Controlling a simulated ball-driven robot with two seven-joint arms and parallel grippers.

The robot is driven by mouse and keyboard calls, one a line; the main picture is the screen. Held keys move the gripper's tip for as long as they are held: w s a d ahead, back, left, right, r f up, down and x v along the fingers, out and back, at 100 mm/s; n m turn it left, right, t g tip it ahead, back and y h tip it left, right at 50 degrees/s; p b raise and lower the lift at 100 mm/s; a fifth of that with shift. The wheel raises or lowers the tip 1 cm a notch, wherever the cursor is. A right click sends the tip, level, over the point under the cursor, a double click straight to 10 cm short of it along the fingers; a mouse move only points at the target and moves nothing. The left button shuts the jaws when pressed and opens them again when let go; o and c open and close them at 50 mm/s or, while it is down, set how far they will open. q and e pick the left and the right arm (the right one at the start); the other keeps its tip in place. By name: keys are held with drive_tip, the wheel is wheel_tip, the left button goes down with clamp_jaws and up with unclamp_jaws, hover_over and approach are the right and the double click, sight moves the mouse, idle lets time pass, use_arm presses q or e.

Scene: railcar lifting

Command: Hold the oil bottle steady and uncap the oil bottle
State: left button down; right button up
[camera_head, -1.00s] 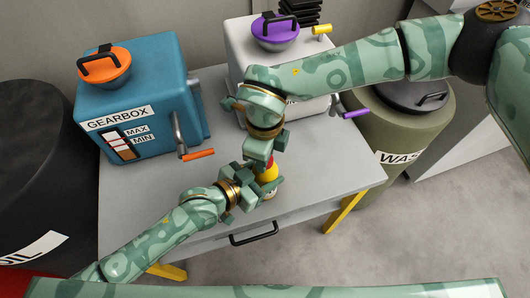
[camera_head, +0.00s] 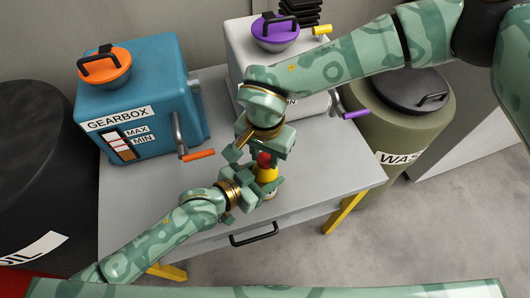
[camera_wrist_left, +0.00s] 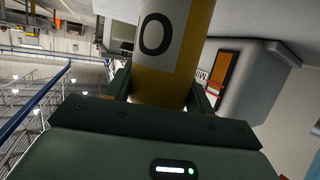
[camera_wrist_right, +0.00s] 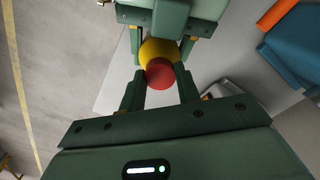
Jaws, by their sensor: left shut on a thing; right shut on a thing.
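The yellow oil bottle (camera_head: 266,174) stands upright near the table's front edge, with a red cap (camera_head: 264,158) at its top. My left gripper (camera_head: 262,183) is shut on the bottle's body. In the left wrist view the yellow bottle (camera_wrist_left: 200,45) with a white label fills the space between the fingers. My right gripper (camera_head: 266,152) is above the bottle and shut on the red cap. In the right wrist view the red cap (camera_wrist_right: 160,74) is between its fingertips, in front of the yellow bottle (camera_wrist_right: 158,50). I cannot tell whether the cap is apart from the bottle.
A blue gearbox (camera_head: 160,90) with an orange-handled tap (camera_head: 198,155) stands at the table's left. A white box (camera_head: 238,45) with a purple lid stands behind my right arm. A waste drum (camera_head: 395,125) is at the right. The table's (camera_head: 330,180) front right is clear.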

sight(265, 159)
drive_tip(key=shift+r, duration=0.2)
drive_tip(key=shift+r, duration=0.9)
drive_tip(key=shift+r, duration=2)
use_arm(q)
drive_tip(key=shift+c, duration=2.3)
unclamp_jaws()
